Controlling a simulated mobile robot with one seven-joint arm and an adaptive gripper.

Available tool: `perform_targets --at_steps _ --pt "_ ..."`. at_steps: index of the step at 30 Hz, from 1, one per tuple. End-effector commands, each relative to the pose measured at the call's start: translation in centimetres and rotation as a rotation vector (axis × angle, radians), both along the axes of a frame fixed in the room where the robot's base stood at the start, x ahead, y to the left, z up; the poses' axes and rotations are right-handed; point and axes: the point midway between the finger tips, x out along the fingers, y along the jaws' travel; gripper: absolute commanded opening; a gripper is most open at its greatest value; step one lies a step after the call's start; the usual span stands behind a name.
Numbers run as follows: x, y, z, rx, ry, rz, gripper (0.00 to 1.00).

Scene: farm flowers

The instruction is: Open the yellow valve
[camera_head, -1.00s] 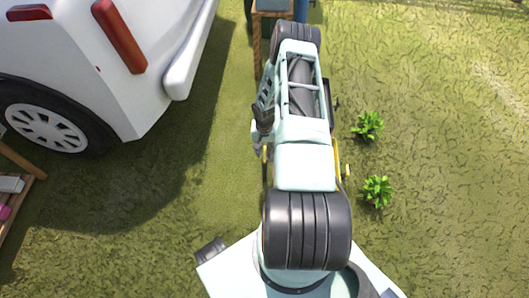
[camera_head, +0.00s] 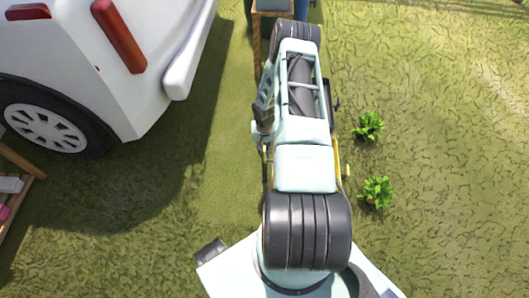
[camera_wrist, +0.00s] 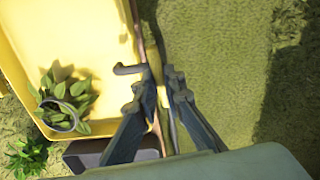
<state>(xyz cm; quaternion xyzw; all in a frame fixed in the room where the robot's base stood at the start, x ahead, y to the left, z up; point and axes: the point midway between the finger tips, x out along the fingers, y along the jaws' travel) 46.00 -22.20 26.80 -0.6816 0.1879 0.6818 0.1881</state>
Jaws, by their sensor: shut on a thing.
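In the wrist view, my gripper (camera_wrist: 163,78) has its two dark fingers close together at the right edge of a large yellow surface (camera_wrist: 100,30). It is shut on a narrow yellowish part (camera_wrist: 157,112) between the fingers, which I take to be the yellow valve; the fingers hide most of it. A dark bent rod (camera_wrist: 130,69) sticks out to the left beside the fingertips. In the head view my arm covers the gripper and the work spot.
A potted plant (camera_wrist: 62,115) stands against the yellow surface in the wrist view. Two small green plants (camera_head: 368,126) (camera_head: 377,191) are right of my arm. A white vehicle (camera_head: 140,60) stands at the left. Grass at the right is open.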

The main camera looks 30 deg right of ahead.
Motion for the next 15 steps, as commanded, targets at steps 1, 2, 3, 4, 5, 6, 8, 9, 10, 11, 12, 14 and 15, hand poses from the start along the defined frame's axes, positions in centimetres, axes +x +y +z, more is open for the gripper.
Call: perform_targets --at_steps 1,2,3,4,5,6,8,9,10,11,12,14,15 --pt "0.06 -0.02 -0.11 -0.001 0.000 0.030 0.00" --pt "0.06 -0.02 -0.12 -0.001 0.000 0.053 0.00" --pt "0.06 -0.02 -0.14 -0.001 0.000 0.085 0.00" --pt "0.06 -0.02 -0.15 -0.001 0.000 0.110 0.00" --pt "0.07 -0.03 -0.16 -0.001 0.000 0.136 0.00" --pt "0.07 -0.03 -0.16 -0.001 0.000 0.172 0.00" --pt "0.09 -0.04 -0.14 -0.001 0.000 0.228 0.00" --pt "0.10 -0.03 -0.13 0.000 -0.001 0.266 0.00" --pt "0.09 -0.03 -0.13 0.000 -0.001 0.295 0.00" --pt "0.08 -0.02 -0.13 0.000 -0.001 0.324 0.00" --pt "0.07 -0.02 -0.14 0.000 -0.001 0.361 0.00" --pt "0.07 -0.02 -0.13 0.000 -0.001 0.418 0.00" --pt "0.08 -0.02 -0.12 0.000 -0.001 0.456 0.00"
